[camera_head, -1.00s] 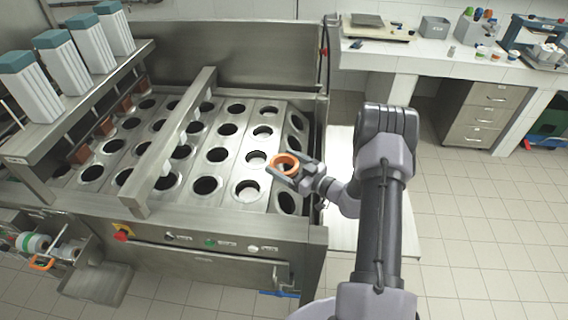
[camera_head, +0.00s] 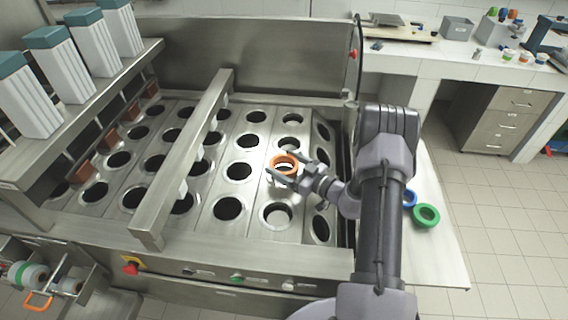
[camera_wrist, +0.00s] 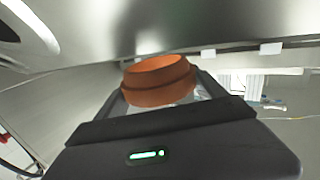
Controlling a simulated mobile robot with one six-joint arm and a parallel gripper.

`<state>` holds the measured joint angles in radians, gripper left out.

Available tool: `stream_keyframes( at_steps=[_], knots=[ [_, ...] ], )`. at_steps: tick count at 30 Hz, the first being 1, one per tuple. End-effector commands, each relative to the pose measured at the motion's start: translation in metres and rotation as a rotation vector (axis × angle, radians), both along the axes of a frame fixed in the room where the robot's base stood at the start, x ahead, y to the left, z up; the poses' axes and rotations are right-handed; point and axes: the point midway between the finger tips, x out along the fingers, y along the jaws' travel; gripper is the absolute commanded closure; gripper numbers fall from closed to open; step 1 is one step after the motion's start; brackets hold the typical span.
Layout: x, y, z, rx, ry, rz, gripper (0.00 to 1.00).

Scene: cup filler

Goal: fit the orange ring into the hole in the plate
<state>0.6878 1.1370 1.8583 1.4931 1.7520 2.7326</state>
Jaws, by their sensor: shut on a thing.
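The orange ring (camera_head: 284,164) is in the jaws of my gripper (camera_head: 283,171), held over the metal plate (camera_head: 251,204) with its many round holes. In the wrist view the orange ring (camera_wrist: 158,80) sits between the fingers, its opening facing up and slightly tilted. Most other holes, such as one to the left (camera_head: 238,172), look dark inside. I cannot tell the ring's exact height above the plate.
A raised metal bar (camera_head: 190,150) crosses the plate on the left. White hoppers with teal lids (camera_head: 92,57) stand on a shelf at left. A green ring (camera_head: 426,215) and a blue ring (camera_head: 410,198) lie on a pale surface right of my arm.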

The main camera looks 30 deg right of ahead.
Motion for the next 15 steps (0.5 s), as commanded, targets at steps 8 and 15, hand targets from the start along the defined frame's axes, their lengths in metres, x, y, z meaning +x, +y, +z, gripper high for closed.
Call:
stream_keyframes(
  at_steps=[8,15],
  knots=[
    [0.0001,-0.0001,-0.0176,0.0,0.0,0.0,0.61],
    [0.0,-0.0001,-0.0163,0.0,0.0,0.0,0.03]
  ],
)
